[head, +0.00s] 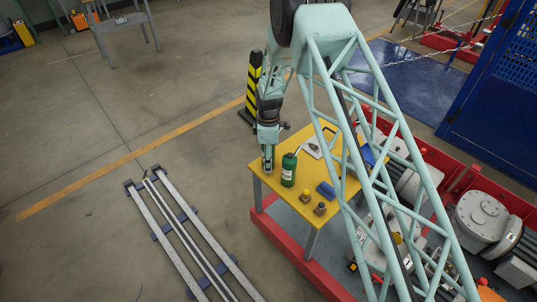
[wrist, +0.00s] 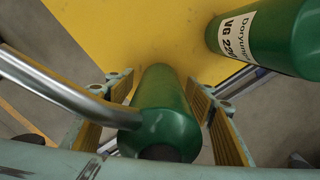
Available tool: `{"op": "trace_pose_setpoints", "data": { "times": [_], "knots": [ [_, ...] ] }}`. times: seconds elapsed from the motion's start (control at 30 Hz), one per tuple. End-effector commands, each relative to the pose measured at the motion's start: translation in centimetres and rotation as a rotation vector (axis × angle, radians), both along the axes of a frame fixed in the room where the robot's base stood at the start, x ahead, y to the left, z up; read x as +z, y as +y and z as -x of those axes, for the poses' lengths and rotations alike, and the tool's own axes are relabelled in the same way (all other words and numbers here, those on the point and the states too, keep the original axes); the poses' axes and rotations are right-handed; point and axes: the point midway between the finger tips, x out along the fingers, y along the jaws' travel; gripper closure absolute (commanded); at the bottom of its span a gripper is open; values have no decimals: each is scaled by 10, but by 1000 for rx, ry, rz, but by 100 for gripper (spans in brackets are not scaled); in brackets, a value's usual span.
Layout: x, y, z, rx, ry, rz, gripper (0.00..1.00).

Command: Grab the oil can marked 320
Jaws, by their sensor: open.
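A green oil can (wrist: 168,112) with a metal spout (wrist: 60,88) stands between the two fingers of my gripper (wrist: 160,88) in the wrist view. The fingers are open on either side of it, and I cannot tell whether they touch it. No marking shows on this can. A second green can (wrist: 268,35), at the upper right of the wrist view, has a white label that reads VG 220. In the head view my gripper (head: 268,163) points down at the left edge of the yellow table, just left of a green can (head: 289,170). No 320 mark is readable.
The yellow table (head: 262,178) also bears a blue block (head: 326,190) and two small brownish parts (head: 304,195) near its front. A red-edged platform with grey machine parts (head: 482,215) lies to the right. Metal rails (head: 188,235) lie on the floor at the left.

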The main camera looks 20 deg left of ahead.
Motion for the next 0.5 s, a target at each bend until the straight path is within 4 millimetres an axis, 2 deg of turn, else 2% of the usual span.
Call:
{"op": "trace_pose_setpoints", "data": {
  "times": [0.23,0.5],
  "knots": [
    [0,0,0,0,0,0,50],
    [0,0,0,0,0,0,75]
  ]
}}
